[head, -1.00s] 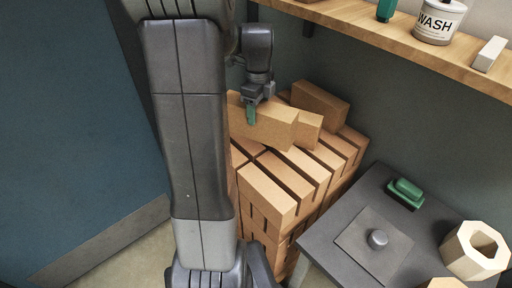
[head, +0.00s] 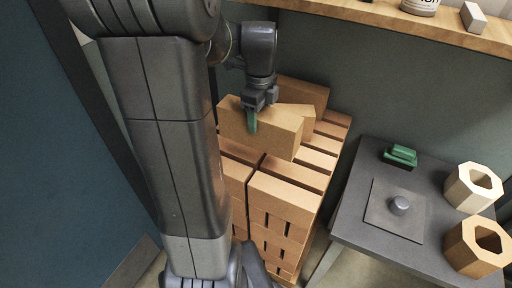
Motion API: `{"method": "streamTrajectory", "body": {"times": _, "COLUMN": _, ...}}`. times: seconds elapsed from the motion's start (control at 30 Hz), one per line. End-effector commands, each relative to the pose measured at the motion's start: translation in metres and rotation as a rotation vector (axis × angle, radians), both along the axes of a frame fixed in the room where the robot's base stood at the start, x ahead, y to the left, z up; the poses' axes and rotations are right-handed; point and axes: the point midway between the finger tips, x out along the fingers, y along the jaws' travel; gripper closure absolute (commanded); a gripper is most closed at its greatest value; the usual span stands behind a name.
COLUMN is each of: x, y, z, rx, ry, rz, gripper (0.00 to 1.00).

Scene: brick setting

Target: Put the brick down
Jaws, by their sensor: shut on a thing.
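In the head view my gripper (head: 254,113) is shut on a tan brick (head: 276,133), with one green-tipped finger showing on the brick's near face. The brick is over the top of a stack of similar bricks (head: 284,192). I cannot tell whether its underside touches the bricks below. Another brick (head: 305,118) lies just behind and to the right of the held one, partly hidden by it. One more brick (head: 306,93) lies at the back of the stack, against the wall. The far finger is hidden by the brick.
A dark grey table (head: 348,220) right of the stack bears a green object (head: 400,156), a plate with a grey knob (head: 399,205) and two hollow octagonal blocks (head: 474,187). A wooden shelf (head: 370,19) runs above. My arm hides the stack's left side.

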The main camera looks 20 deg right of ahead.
Motion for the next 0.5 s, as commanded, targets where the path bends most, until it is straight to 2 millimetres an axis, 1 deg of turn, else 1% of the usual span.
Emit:
{"method": "streamTrajectory", "body": {"times": 0.2, "x": -0.001, "y": 0.000, "z": -0.036, "rx": 0.001, "ry": 0.003, "rz": 0.000, "gripper": 1.00}}
{"method": "streamTrajectory", "body": {"times": 0.3, "x": 0.000, "y": 0.000, "z": -0.048, "rx": 0.000, "ry": 0.001, "rz": 0.000, "gripper": 1.00}}
{"method": "streamTrajectory", "body": {"times": 0.5, "x": 0.000, "y": 0.000, "z": -0.062, "rx": -0.001, "ry": 0.001, "rz": 0.000, "gripper": 1.00}}
